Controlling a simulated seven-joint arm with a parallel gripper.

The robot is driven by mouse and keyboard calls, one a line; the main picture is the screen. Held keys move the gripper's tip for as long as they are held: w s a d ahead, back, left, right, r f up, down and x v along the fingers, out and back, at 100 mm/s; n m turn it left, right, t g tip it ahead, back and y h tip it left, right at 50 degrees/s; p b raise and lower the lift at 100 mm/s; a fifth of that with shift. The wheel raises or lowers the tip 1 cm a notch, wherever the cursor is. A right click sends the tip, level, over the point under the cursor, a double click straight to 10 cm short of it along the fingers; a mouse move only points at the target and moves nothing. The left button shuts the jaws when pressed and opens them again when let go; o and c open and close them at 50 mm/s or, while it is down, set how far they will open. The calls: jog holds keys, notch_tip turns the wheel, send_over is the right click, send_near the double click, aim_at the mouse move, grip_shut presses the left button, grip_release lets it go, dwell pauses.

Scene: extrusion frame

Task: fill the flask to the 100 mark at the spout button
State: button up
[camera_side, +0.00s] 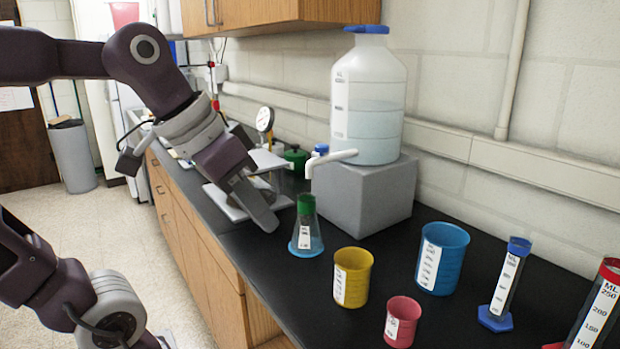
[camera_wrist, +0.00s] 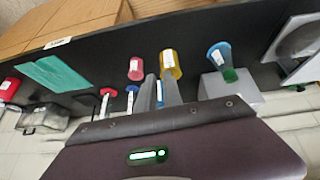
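The flask (camera_side: 320,243) is cone-shaped, blue at the bottom, with a green neck and a white label. It stands upright on the black counter below the white spout (camera_side: 330,160); its mark and fill level are too small to read. It also shows in the wrist view (camera_wrist: 218,56). The blue spout button (camera_side: 322,149) sits at the spout's rear, by the large jug (camera_side: 372,120), which is partly full of pale liquid. My gripper (camera_side: 268,222) is left of the flask, above the counter, pointing down. In the wrist view its two fingers (camera_wrist: 160,92) stand apart, with nothing held.
The jug stands on a grey block (camera_side: 370,200). A yellow beaker (camera_side: 352,278), a red beaker (camera_side: 402,321), a blue beaker (camera_side: 442,258), and blue (camera_side: 506,285) and red (camera_side: 597,310) cylinders stand to the right.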

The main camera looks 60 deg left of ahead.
jog(key=shift+t, duration=0.6)
jog(key=w+a+r, duration=0.2)
jog(key=w, duration=0.1)
jog(key=w+a+r, duration=0.5)
jog(key=w+a, duration=0.1)
jog(key=w, duration=0.1)
jog(key=shift+w+r, duration=0.1)
jog(key=shift+r, duration=0.25)
grip_shut()
jog(key=w+a+r+t, duration=0.1)
jog(key=w+a+r, duration=0.2)
jog(key=a, duration=0.3)
jog(key=w+a+r, duration=0.3)
jog(key=a, duration=0.3)
jog(key=shift+w+a+t, duration=0.2)
jog(key=shift+a+t, duration=0.1)
jog(key=shift+t, duration=0.1)
send_near(323, 145)
jog(key=w, duration=0.3)
jog(key=f, duration=0.2)
jog(key=w+f, duration=0.1)
jog(key=shift+d+f, duration=0.15)
jog(key=shift+d, duration=0.1)
jog(key=shift+f, duration=0.4)
jog(key=shift+f, duration=0.1)
